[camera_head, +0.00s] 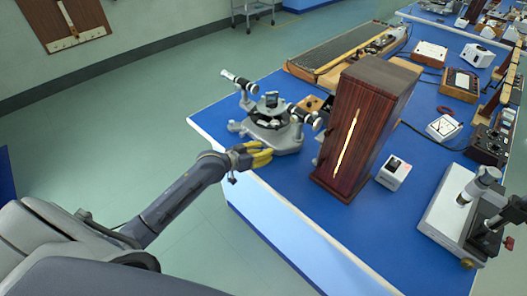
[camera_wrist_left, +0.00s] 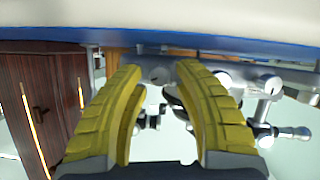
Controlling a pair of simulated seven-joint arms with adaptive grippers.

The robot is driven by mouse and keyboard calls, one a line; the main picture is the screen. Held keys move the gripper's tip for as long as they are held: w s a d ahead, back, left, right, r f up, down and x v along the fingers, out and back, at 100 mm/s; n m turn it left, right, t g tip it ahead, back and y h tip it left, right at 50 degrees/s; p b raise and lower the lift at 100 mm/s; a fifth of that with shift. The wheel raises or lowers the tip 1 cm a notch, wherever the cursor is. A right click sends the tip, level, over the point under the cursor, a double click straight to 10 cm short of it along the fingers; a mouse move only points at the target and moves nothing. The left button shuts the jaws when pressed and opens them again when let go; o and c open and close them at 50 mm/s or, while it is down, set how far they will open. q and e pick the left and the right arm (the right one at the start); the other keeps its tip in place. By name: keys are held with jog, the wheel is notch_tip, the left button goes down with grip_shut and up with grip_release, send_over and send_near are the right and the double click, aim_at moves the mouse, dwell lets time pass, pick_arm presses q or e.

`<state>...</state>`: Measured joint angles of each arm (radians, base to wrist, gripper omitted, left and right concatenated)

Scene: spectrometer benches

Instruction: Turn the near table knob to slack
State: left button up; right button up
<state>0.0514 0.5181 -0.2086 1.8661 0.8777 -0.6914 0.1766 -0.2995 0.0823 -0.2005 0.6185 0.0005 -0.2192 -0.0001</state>
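A grey spectrometer (camera_head: 280,137) with a round central table and two telescope-like tubes stands near the left corner of the blue bench. My left gripper (camera_head: 262,154) reaches in from the left, its yellow fingers at the spectrometer's near side, low by the base. In the left wrist view the fingers (camera_wrist_left: 160,66) are apart. A small round grey knob (camera_wrist_left: 158,75) of the spectrometer shows between the fingertips; I cannot tell whether they touch it. Another knob (camera_wrist_left: 222,78) lies to the right, partly behind a finger. Which one is the near table knob is unclear. My right gripper is not in view.
A tall dark wooden box (camera_head: 362,130) with a bright slit stands right of the spectrometer. A small white box (camera_head: 394,173) and a microscope-like instrument (camera_head: 462,215) stand farther right. A long grating-topped case (camera_head: 335,48) lies behind. The bench's near edge is close under my left gripper.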

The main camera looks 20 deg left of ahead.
pick_arm(q)
jog(key=v, duration=1.1)
jog(key=shift+s+a+r, duration=0.2)
jog(key=shift+s+r, duration=0.05)
jog(key=shift+s, duration=0.05)
